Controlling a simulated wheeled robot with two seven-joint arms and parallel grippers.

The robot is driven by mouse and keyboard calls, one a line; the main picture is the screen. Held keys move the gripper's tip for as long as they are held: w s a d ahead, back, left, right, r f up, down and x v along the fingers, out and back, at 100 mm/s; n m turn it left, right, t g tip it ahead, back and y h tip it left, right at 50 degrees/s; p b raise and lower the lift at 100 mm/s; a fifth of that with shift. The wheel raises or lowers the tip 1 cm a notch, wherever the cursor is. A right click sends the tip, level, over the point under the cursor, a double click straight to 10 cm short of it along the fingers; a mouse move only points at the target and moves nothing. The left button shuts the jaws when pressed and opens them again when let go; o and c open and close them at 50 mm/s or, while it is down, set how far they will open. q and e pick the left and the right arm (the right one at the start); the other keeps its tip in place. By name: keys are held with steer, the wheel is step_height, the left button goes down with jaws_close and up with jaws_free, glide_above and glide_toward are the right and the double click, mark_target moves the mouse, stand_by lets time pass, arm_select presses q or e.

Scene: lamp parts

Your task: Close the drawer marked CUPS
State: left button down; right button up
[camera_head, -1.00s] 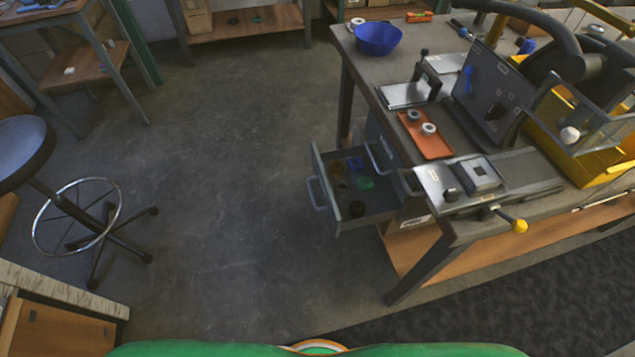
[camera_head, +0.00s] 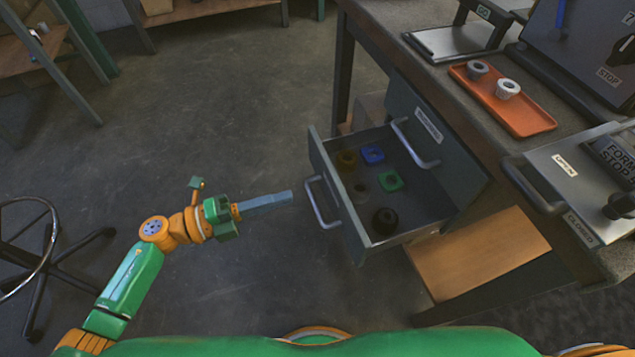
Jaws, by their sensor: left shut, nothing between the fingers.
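One grey drawer (camera_head: 337,185) under the workbench stands pulled out. Its handle (camera_head: 321,204) faces left, and no marking on its front can be read from here. Inside lie several small ring-like parts, among them a blue one (camera_head: 372,154), a green one (camera_head: 391,181) and a black one (camera_head: 385,221). My left gripper (camera_head: 290,198) is shut and empty. Its fingertips point right at the drawer's handle, with a small gap between them in the picture. My right gripper is not in view.
A closed drawer front (camera_head: 418,128) with a handle and a small label sits behind the open one. On the bench (camera_head: 400,40) are an orange tray (camera_head: 530,122) with two rings and a metal plate fixture. A stool (camera_head: 50,245) stands left. The floor between is clear.

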mark_target(334, 183)
arm_select(q)
steer(key=x, duration=0.7)
steer(key=shift+d, duration=0.2)
steer(key=shift+w+d+f, duration=0.1)
steer(key=shift+w+d, duration=0.1)
steer(key=shift+d, duration=0.1)
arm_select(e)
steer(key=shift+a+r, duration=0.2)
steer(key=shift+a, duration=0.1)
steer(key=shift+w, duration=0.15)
